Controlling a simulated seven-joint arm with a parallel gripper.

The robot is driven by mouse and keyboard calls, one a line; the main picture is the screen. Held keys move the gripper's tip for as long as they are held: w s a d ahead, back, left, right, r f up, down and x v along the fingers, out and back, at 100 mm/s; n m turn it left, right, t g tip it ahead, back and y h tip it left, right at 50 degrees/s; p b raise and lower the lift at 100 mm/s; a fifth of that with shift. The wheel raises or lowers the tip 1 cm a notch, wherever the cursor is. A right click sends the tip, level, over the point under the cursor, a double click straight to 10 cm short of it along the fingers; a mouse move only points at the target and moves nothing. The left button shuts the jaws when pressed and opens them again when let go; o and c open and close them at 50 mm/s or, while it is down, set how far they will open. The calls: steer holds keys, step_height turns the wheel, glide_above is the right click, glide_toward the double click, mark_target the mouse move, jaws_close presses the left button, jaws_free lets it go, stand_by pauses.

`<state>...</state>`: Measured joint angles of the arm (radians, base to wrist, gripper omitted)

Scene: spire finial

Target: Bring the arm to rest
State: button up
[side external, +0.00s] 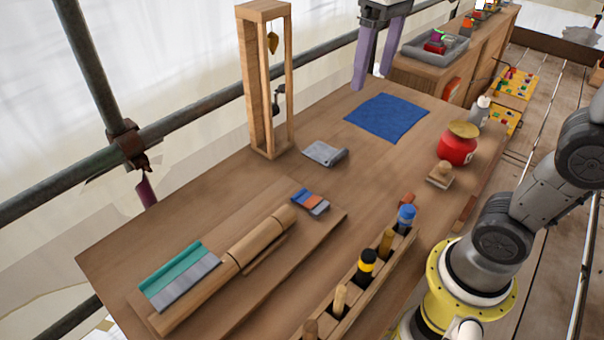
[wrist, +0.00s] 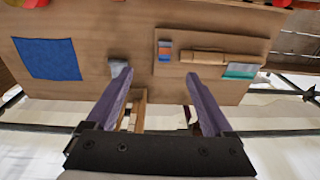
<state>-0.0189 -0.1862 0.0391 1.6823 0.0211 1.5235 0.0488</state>
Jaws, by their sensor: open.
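My gripper (side external: 376,55) hangs at the top of the side view, above the far edge of the wooden workbench (side external: 215,195). Its two purple fingers are spread apart with nothing between them. In the wrist view the gripper (wrist: 157,80) is also open, its fingers reaching over the bench edge. Below and between them there, part of a wooden frame (wrist: 139,112) shows. In the side view this tall wooden frame (side external: 249,85) stands upright on the bench, with a small gold finial (side external: 273,42) hanging inside its top. My gripper is apart from all of these.
A blue cloth (side external: 387,117) lies flat near the gripper. A grey folded cloth (side external: 325,153), a board with a turned wooden piece (side external: 265,240), a tool rack (side external: 350,290) and a red pot (side external: 456,148) are on the bench. Scaffold poles (side external: 190,112) run behind it.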

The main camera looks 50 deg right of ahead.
steer(key=s+d+f+t, duration=0.1)
steer(key=s+f+t, duration=0.3)
steer(key=s+f, duration=0.7)
steer(key=shift+f+t, duration=0.3)
stand_by(1.3)
